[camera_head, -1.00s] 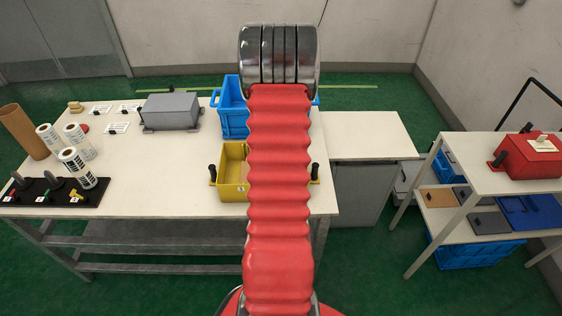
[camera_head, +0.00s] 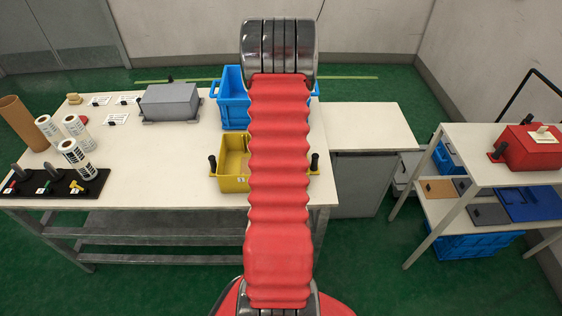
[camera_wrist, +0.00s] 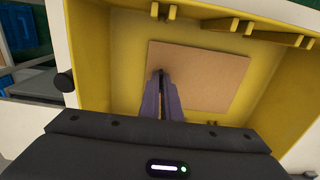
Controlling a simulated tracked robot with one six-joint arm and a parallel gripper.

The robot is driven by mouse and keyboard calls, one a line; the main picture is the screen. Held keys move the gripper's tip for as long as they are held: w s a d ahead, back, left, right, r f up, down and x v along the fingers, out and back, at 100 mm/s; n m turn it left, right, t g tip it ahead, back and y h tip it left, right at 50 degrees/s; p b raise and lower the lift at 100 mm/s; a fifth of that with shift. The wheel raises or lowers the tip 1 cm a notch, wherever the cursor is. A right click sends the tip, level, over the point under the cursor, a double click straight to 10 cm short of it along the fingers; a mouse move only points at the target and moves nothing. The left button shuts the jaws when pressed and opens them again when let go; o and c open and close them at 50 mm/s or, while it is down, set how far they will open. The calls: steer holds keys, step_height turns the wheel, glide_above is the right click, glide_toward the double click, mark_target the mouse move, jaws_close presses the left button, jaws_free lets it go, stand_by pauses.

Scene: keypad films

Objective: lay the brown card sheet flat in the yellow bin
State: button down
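The brown card sheet (camera_wrist: 205,77) shows in the wrist view inside the yellow bin (camera_wrist: 112,88), turned a little against the bin's walls. My gripper (camera_wrist: 161,76) reaches into the bin. Its two fingers are close together, with a small dark grip at the sheet's left part between the tips. I cannot tell whether the sheet touches the bin floor. In the head view the yellow bin (camera_head: 233,166) stands on the long table, partly behind my red arm. My gripper and the sheet are hidden there.
A blue bin (camera_head: 233,112) stands behind the yellow one. A grey box (camera_head: 170,101), label rolls (camera_head: 76,156) and a black peg board (camera_head: 50,187) are on the table's left. At right, a shelf (camera_head: 480,160) carries a red box (camera_head: 530,147) and several panels.

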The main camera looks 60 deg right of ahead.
steer(key=shift+f, duration=0.35)
steer(key=c, duration=2.4)
jaws_free()
steer(key=shift+c, duration=0.2)
steer(key=o, duration=0.5)
steer(key=shift+r, duration=0.1)
step_height(320, 180, up, 14)
steer(key=shift+f, duration=0.2)
